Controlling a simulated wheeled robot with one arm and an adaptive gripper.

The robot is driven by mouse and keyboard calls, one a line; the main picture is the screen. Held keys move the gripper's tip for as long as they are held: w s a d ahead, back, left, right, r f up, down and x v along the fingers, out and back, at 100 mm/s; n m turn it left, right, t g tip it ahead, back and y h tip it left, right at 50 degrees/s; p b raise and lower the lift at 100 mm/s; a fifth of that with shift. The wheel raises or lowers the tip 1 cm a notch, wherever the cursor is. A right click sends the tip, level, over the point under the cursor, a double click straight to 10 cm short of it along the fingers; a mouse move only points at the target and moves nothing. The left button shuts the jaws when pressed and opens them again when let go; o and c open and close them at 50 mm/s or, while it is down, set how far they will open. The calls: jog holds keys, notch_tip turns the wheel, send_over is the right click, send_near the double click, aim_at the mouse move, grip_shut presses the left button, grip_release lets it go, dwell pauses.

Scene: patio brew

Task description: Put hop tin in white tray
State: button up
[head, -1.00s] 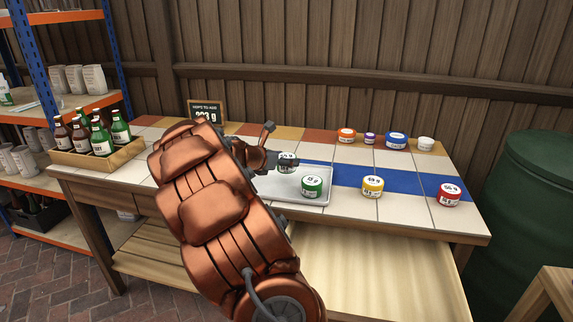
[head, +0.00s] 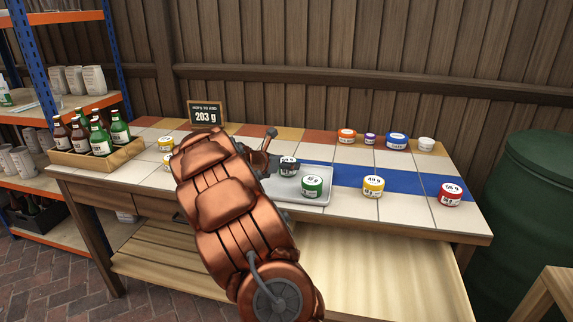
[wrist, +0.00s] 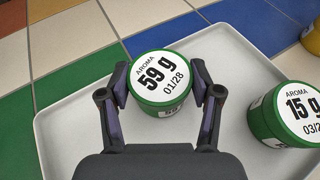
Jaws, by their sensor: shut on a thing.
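A green hop tin marked 59 g (wrist: 160,80) is between the fingers of my gripper (wrist: 162,92) in the wrist view; my gripper is shut on it. In the head view this tin (head: 289,166) is partly hidden by my gripper (head: 284,165). It is upright, within the outline of the white tray (head: 287,190); I cannot tell whether it touches the tray floor. The tray also fills much of the wrist view (wrist: 75,130). A second green tin, marked 15 g (wrist: 297,115), stands in the tray at the right; it also shows in the head view (head: 312,186).
A yellow tin (head: 373,186) and a red tin (head: 450,194) stand right of the tray. Several tins, including an orange one (head: 347,136), line the back. A bottle crate (head: 130,150) and a 203 g sign (head: 206,114) are left. Tiles right of the tray have free room.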

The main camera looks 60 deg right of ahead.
jog(key=o, duration=1.2)
jog(key=shift+f, duration=0.15)
jog(key=shift+c, duration=0.2)
